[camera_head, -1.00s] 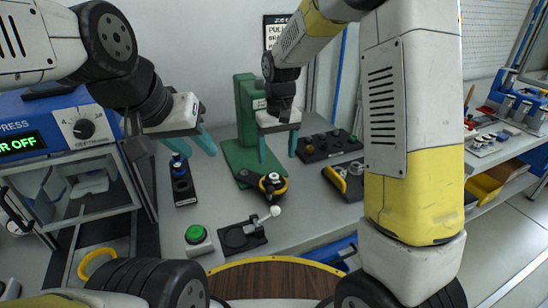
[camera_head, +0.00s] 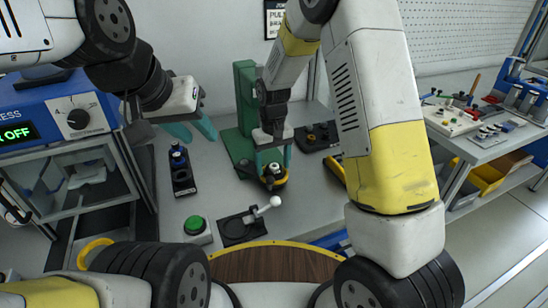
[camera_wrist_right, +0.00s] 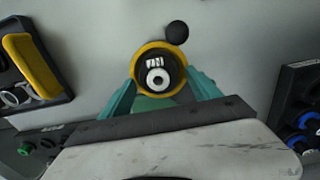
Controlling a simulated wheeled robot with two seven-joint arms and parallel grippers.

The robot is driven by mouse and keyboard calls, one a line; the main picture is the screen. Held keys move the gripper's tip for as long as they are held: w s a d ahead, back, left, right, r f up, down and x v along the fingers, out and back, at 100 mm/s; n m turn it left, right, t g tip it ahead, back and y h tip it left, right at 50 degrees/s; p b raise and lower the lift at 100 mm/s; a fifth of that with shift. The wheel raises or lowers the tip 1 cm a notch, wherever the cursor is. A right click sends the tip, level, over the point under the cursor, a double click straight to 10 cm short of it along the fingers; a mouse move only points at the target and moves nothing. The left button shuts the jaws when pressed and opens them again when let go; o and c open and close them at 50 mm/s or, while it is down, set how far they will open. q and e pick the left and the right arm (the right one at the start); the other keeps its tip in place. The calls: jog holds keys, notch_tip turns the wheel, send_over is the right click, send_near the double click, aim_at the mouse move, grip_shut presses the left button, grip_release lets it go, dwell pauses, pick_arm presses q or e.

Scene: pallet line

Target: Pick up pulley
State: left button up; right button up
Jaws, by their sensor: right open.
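A round dark part with a yellow rim, which looks like the pulley (camera_head: 274,180), sits at the foot of the green stand. In the right wrist view the pulley (camera_wrist_right: 158,57) has a pale hub with a dark hole and white marking. My right gripper (camera_head: 273,162) points down over it. Its teal fingers (camera_wrist_right: 160,92) are apart, one on each side of the part; whether they touch it I cannot tell. My left gripper (camera_head: 194,131) hangs at the left, away from the pulley, with its teal fingers apart and nothing between them.
The green stand (camera_head: 245,105) rises just behind. A black fixture with a white-knobbed lever (camera_head: 240,229) and a green button (camera_head: 195,225) are in front. A narrow black tray (camera_head: 183,180) lies left, another dark tray (camera_head: 308,141) right. A blue press (camera_head: 45,120) stands left.

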jog(key=shift+c, duration=0.2)
grip_shut()
jog(key=shift+r, duration=0.1)
